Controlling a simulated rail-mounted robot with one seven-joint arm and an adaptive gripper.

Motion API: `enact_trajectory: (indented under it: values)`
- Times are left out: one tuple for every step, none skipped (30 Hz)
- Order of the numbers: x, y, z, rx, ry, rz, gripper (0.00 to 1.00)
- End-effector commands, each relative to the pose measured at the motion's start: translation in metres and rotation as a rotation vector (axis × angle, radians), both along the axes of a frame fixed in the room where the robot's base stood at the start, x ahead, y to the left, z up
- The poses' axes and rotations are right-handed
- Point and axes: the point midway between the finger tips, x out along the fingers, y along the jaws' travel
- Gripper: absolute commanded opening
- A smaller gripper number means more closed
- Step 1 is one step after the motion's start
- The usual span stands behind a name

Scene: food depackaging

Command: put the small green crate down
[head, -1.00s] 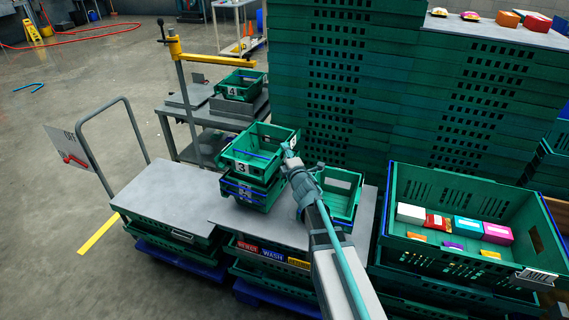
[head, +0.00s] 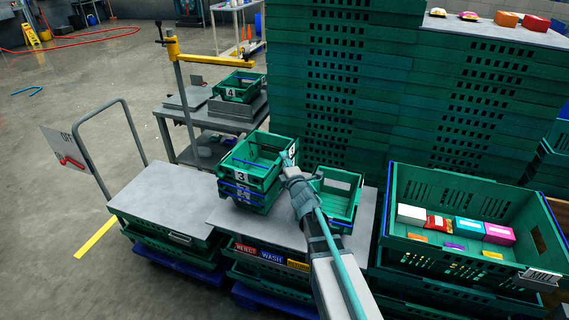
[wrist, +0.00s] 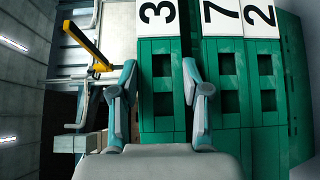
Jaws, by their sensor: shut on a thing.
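The small green crate (head: 236,168), marked 3, is upright directly above a stack of like crates (head: 243,199). In the wrist view its end wall (wrist: 160,60) is turned sideways, close against the crate marked 7 (wrist: 222,60), with one marked 2 (wrist: 262,60) beyond. I cannot tell whether its full weight rests on the stack. My gripper (head: 288,163) is at the crate's right end and shut on it. In the wrist view the fingers of my gripper (wrist: 161,88) lie on either side of the crate's end wall.
An empty green crate (head: 338,196) stands close right of the stack on the grey worktop (head: 224,216). A large crate (head: 425,180) with several packages is further right. Tall crate stacks (head: 340,80) rise behind. The grey top (head: 160,200) at left is clear.

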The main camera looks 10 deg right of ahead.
Motion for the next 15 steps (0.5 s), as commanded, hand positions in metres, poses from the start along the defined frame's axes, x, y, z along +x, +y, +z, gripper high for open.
enact_trajectory:
  values:
    - [0.0000,0.0002,-0.0008,0.002,-0.002,0.001,0.00]
    - [0.0000,0.0002,-0.0005,0.002,-0.002,0.001,0.00]
    - [0.0000,0.0002,0.0001,0.002,-0.002,0.001,0.00]
    - [0.0000,0.0002,0.0002,0.002,-0.002,0.001,0.00]
    - [0.0000,0.0000,-0.0007,0.000,0.000,0.000,0.51]
    - [0.0001,0.0000,-0.0007,0.000,0.000,0.000,0.58]
    - [0.0001,0.0000,-0.0006,0.000,0.000,0.000,0.63]
    - [0.0000,0.0000,-0.0006,0.000,0.000,0.000,0.68]
    - [0.0000,0.0000,-0.0006,0.000,0.000,0.000,0.72]
    - [0.0000,0.0000,-0.0007,0.000,0.000,0.000,0.72]
    - [-0.0001,0.0000,-0.0008,0.000,0.000,0.000,0.72]
    - [-0.0001,0.0000,-0.0008,0.000,0.000,0.000,0.72]
    - [-0.0001,0.0000,-0.0010,0.000,0.001,0.000,0.72]
    - [-0.0002,-0.0001,-0.0010,0.000,0.001,0.000,0.72]
    - [-0.0002,-0.0001,-0.0011,0.000,0.001,0.000,0.72]
